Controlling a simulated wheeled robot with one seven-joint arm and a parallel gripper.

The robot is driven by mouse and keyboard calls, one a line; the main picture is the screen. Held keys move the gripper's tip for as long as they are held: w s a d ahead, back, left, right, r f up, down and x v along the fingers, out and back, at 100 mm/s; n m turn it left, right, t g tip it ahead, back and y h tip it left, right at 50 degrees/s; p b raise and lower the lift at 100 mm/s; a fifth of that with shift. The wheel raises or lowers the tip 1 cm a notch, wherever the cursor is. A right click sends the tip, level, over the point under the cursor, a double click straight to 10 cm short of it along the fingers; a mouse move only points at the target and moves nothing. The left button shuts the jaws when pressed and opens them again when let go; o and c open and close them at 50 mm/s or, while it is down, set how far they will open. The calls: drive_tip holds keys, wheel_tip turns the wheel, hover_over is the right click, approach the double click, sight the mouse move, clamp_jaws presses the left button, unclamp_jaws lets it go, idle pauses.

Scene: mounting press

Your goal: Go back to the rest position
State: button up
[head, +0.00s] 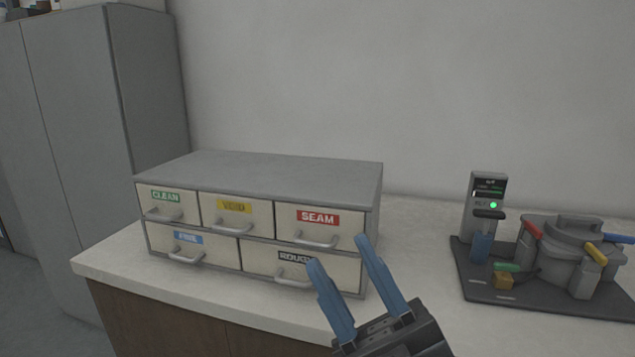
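My gripper (340,262) has two blue fingers spread apart with nothing between them. It shows at the bottom middle, in front of the lower right part of a grey drawer cabinet (270,169). The cabinet's drawers carry labels: CLEAN (166,197), a yellow one (234,207) too blurred to read, SEAM (318,217), a blue one (188,238) too blurred to read, and ROUGH (294,257), partly covered by a finger. All drawers look closed. I cannot tell whether the fingers touch the cabinet.
A press unit (572,256) with coloured handles stands on a dark base at the right. A control post (488,205) beside it shows a green light. The pale counter (425,240) is clear between cabinet and press. A tall grey locker (75,120) stands at the left.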

drive_tip(key=s+d+f+m+t+h, duration=0.3)
drive_tip(key=s+d+f+m+h, duration=0.3)
drive_tip(key=m+h, duration=0.5)
drive_tip(key=s+d+f+m+t+h, duration=0.35)
drive_tip(key=s+f+m+h, duration=0.4)
drive_tip(key=m+h, duration=0.35)
drive_tip(key=s+d+f+g+h, duration=0.1)
drive_tip(key=s+d+f+g, duration=0.2)
drive_tip(key=s, duration=0.5)
drive_tip(key=s+d+f+g+p, duration=0.1)
drive_tip(key=s+d+f+g, duration=0.3)
drive_tip(key=s, duration=0.4)
drive_tip(key=shift+s+d+n+g+h, duration=0.35)
drive_tip(key=shift+d+g, duration=0.3)
drive_tip(key=shift+d, duration=0.4)
